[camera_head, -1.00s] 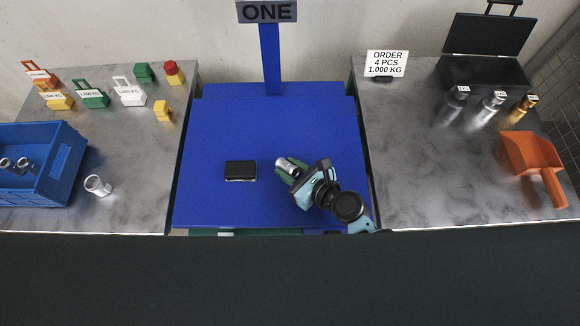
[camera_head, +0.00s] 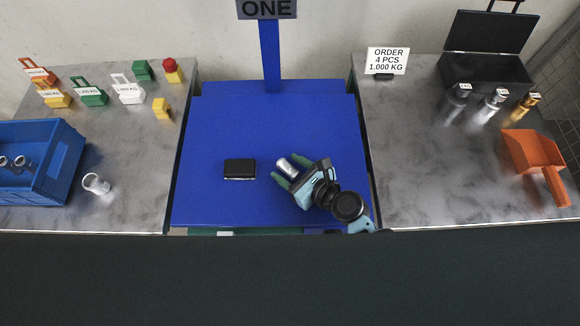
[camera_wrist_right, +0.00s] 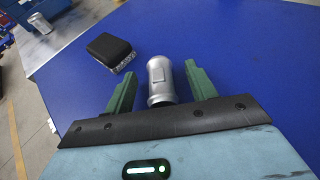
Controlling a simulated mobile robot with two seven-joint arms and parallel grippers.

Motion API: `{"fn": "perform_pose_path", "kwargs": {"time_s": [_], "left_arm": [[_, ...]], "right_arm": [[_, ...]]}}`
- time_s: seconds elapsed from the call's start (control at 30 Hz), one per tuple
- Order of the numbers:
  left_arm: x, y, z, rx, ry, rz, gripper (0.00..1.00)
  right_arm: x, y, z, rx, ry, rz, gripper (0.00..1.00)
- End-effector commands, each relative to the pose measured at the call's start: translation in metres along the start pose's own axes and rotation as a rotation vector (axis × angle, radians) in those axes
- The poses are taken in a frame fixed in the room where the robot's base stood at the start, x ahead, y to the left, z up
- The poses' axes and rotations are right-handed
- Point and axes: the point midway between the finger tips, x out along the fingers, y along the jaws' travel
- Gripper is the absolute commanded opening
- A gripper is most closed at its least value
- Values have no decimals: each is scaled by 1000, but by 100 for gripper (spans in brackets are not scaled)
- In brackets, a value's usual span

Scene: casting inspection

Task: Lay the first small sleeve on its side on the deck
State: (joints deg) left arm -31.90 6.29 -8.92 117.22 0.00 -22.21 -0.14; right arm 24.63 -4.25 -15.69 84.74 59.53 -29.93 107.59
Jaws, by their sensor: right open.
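A small silver sleeve (camera_head: 286,167) lies on its side on the blue deck (camera_head: 215,125). In the right wrist view the sleeve (camera_wrist_right: 160,80) lies between the two green fingers, with a gap on each side. My right gripper (camera_head: 288,170) is open around it, low over the deck. The right gripper (camera_wrist_right: 160,88) does not appear to touch the sleeve in the wrist view. My left gripper is not in view. Other sleeves (camera_head: 20,163) sit in the blue crate (camera_head: 62,165) at the left, and one sleeve (camera_head: 96,184) stands on the left table.
A black box-like object (camera_head: 239,168) lies on the deck left of the sleeve. The blue post (camera_head: 270,55) rises at the deck's back. Labelled weights (camera_head: 130,90) stand on the left table. An orange scoop (camera_head: 532,155) and labelled cylinders (camera_head: 490,108) are on the right table.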

Motion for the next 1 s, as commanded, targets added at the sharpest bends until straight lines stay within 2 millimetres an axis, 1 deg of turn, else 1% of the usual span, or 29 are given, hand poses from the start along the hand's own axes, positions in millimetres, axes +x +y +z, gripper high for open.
{"fn": "perform_pose_path", "kwargs": {"time_s": [0.07, 0.17, 0.3, 0.4, 0.53, 0.7, 1.0], "left_arm": [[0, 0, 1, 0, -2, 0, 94], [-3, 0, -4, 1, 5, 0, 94], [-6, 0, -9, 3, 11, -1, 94], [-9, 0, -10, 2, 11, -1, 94], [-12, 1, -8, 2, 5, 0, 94], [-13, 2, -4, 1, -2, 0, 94], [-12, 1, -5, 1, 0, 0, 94]], "right_arm": [[0, 0, 0, 0, 0, 0, 56], [-13, -1, 0, -1, 1, -1, 56], [-37, -1, 1, -1, 0, -2, 56], [-53, 0, 1, -2, 0, -1, 56], [-69, -1, 0, -1, 0, -2, 56], [-78, 0, 1, 0, -1, 0, 56], [-78, 0, 0, 0, -1, 0, 56]]}}
